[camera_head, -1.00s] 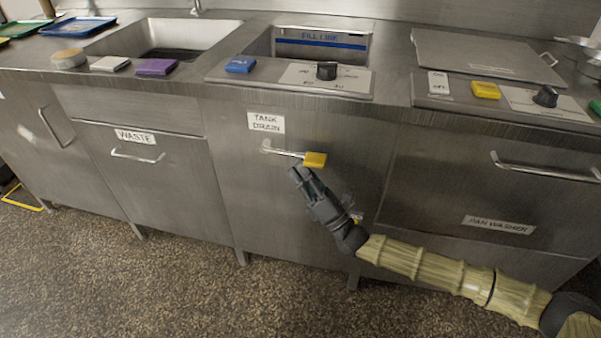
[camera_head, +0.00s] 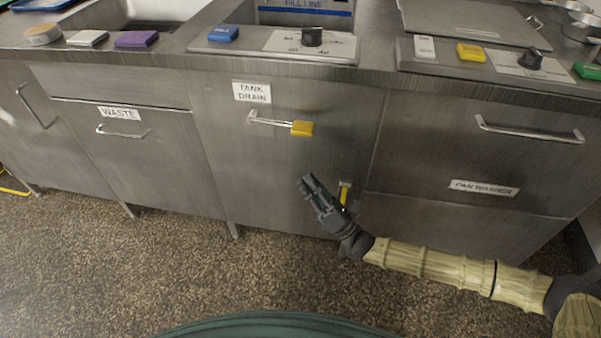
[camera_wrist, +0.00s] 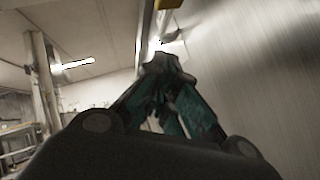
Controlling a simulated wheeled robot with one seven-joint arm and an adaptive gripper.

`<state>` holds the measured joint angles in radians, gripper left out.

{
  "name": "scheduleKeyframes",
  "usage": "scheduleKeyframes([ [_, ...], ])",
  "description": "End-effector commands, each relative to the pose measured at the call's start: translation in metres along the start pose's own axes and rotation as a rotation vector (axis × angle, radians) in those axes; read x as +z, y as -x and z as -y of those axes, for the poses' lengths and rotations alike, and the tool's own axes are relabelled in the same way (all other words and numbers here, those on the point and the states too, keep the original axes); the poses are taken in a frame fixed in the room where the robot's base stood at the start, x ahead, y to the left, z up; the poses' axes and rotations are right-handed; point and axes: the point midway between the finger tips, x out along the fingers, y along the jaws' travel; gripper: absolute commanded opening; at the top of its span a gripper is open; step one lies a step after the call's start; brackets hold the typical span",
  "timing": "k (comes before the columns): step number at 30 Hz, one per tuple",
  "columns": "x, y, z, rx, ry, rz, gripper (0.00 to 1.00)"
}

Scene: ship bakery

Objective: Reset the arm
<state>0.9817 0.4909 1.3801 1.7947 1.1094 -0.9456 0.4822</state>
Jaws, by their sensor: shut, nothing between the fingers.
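My gripper (camera_head: 309,184) is shut and empty in the head view. It is low in front of the tank drain cabinet (camera_head: 212,150), below that cabinet's handle (camera_head: 270,120) and apart from it. A yellow tag (camera_head: 302,128) hangs at the right end of the handle. My arm reaches in from the lower right. In the wrist view my gripper (camera_wrist: 160,62) has its fingertips together, with a steel face on the right and a blurred room on the left.
The pan washer front (camera_head: 440,150) with a bar handle (camera_head: 528,130) is to the right. The waste drawer (camera_head: 130,150) is to the left. A yellow strip (camera_head: 344,194) is on the cabinet just behind my gripper. Open speckled floor (camera_head: 150,270) lies in front.

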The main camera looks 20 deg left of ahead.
Motion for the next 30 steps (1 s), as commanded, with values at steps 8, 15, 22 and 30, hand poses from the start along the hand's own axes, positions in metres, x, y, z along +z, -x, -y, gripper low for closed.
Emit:
scheduleKeyframes([
  [8,-0.001,0.007,0.0,0.0,0.001,-0.001,0.0],
  [15,-0.001,0.007,0.0,0.0,0.0,-0.001,0.0],
  [22,-0.006,0.006,-0.003,0.005,0.001,-0.016,0.0],
  [30,-0.1,0.007,-0.058,0.099,0.044,-0.305,0.0],
])
